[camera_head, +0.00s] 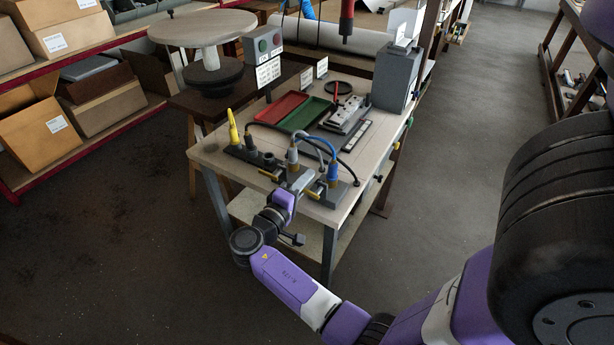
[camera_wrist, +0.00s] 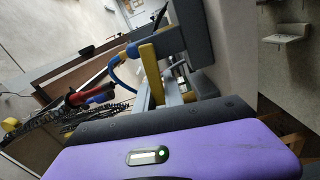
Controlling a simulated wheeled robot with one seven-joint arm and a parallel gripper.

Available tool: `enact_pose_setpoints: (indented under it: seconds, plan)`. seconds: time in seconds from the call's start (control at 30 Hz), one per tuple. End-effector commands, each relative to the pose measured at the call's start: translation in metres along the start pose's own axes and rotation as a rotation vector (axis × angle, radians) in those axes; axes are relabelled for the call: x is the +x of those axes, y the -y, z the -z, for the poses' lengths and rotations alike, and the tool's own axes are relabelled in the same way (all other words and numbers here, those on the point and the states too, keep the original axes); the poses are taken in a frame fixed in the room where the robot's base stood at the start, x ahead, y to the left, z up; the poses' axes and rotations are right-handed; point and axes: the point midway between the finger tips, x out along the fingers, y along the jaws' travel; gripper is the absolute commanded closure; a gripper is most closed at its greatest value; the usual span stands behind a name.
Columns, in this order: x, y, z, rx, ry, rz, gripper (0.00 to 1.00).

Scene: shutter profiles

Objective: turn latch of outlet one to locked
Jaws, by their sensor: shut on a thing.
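A row of grey outlet blocks stands along the front edge of the workbench (camera_head: 215,152). A blue plug (camera_head: 333,171) sits upright at the right block, and a grey plug (camera_head: 292,156) stands left of it. Yellow latches show at the block fronts, one at the right (camera_head: 314,191). My gripper (camera_head: 301,182) is at the front edge between these plugs, shut on a latch. Its jaws partly hide the grip. The wrist view shows a yellow latch bar (camera_wrist: 151,74) by the gripper (camera_wrist: 172,92), with a blue plug (camera_wrist: 143,47) beyond. I cannot read outlet numbers.
A red tray (camera_head: 279,108) and a green tray (camera_head: 305,116) lie farther back. A grey box (camera_head: 396,78) stands at the back right.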

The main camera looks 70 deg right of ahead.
Motion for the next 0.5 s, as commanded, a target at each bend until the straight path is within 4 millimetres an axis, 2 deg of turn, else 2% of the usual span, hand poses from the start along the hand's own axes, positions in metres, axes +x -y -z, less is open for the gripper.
enact_pose_setpoints:
  seconds: [0.2,0.5]
  plan:
    - [-0.0006,0.0050,0.0004,-0.104,-0.002,0.001,1.00]
    - [-0.0006,0.0080,0.0001,-0.160,-0.003,0.001,1.00]
